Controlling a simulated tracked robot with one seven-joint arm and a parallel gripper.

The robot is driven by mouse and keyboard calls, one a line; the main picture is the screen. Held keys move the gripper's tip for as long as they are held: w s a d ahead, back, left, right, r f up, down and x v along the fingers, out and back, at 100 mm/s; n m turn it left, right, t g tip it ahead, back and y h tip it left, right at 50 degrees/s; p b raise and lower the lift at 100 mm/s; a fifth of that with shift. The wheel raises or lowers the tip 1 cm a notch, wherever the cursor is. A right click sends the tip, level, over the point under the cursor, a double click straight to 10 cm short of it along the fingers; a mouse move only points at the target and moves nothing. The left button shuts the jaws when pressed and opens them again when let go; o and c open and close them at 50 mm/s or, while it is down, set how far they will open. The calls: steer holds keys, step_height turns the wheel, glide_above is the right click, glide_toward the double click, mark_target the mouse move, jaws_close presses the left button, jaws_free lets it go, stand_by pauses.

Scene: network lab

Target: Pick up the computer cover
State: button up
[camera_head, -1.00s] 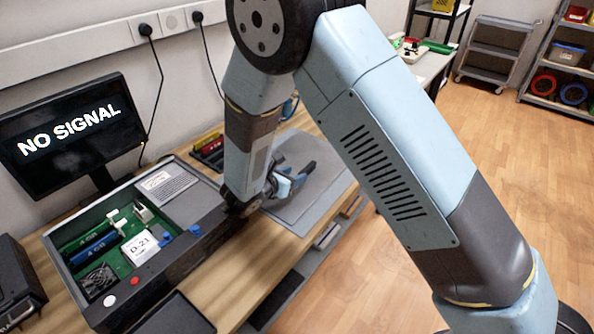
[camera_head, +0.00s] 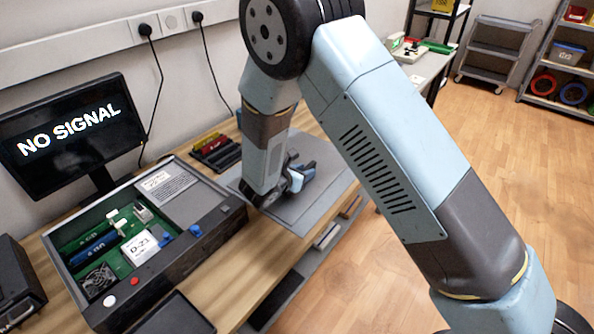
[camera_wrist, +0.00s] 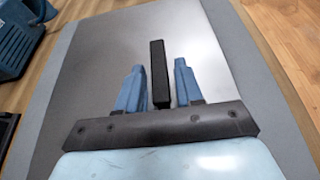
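The computer cover (camera_wrist: 100,55) is a flat grey metal panel with a black bar handle (camera_wrist: 158,72) standing up from it. It lies on a grey mat (camera_wrist: 268,60). In the head view the cover (camera_head: 328,178) is partly hidden by my arm. My gripper (camera_wrist: 158,86) is open, its two blue fingers on either side of the handle in the wrist view, with a visible gap on each side. I cannot tell how far down over the handle they reach. In the head view my gripper (camera_head: 302,176) is low over the cover.
The open computer case (camera_head: 235,218), with green boards inside, stands left of the cover. A monitor (camera_head: 65,135) reading "NO SIGNAL" is behind it. Coloured items (camera_head: 213,148) lie near the wall. A blue object (camera_wrist: 18,40) shows beside the mat.

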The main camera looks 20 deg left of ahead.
jaws_close()
steer(key=shift+r, duration=0.2)
stand_by(0.3)
